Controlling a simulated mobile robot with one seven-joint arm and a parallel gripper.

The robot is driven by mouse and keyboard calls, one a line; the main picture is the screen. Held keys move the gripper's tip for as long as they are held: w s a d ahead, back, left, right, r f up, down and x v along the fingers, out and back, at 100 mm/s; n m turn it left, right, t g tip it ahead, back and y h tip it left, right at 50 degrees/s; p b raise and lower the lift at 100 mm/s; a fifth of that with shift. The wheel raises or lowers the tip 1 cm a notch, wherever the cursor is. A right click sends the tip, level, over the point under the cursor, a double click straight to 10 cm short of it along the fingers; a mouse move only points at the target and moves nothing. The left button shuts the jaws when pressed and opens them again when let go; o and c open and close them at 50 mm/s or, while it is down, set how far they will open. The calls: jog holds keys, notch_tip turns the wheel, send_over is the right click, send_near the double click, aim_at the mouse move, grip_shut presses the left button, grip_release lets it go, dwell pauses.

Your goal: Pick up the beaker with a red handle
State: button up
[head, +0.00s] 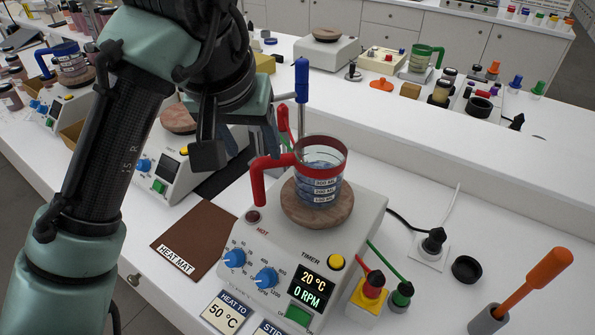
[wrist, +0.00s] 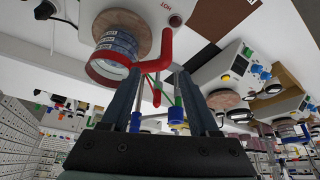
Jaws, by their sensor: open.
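The beaker with a red handle (head: 322,186) stands upright on the round wooden-looking top of a hotplate (head: 366,212) and holds blue liquid. Its red handle (head: 262,180) points left in the head view. In the wrist view the beaker (wrist: 118,45) is at the upper left, with the handle (wrist: 165,52) just past the fingertips, in line with the gap between them. My gripper (head: 268,140) is open beside and behind the handle in the head view. Its two fingers also show in the wrist view (wrist: 158,90), with no beaker between them.
A tall blue-topped tool (head: 302,80) and a red one (head: 283,118) stand close behind the beaker. Another hotplate (head: 190,188) is to the left, with a brown heat mat (head: 192,240) in front. A green-handled beaker (head: 420,58) and a blue-handled beaker (head: 70,62) stand farther off.

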aim_at(256, 181)
jog(key=shift+g, duration=0.4)
jog(key=f, duration=0.2)
jog(key=w+f, duration=0.1)
jog(key=f, duration=0.1)
jog(key=a+f, duration=0.1)
jog(key=f, duration=0.1)
jog(key=shift+w+f+b, duration=0.25)
jog(key=shift+w+b, duration=0.05)
jog(key=shift+w, duration=0.05)
jog(key=shift+p+x, duration=0.3)
jog(key=shift+x, duration=2.8)
jog(key=shift+s, duration=0.1)
jog(key=shift+c, duration=0.2)
grip_shut()
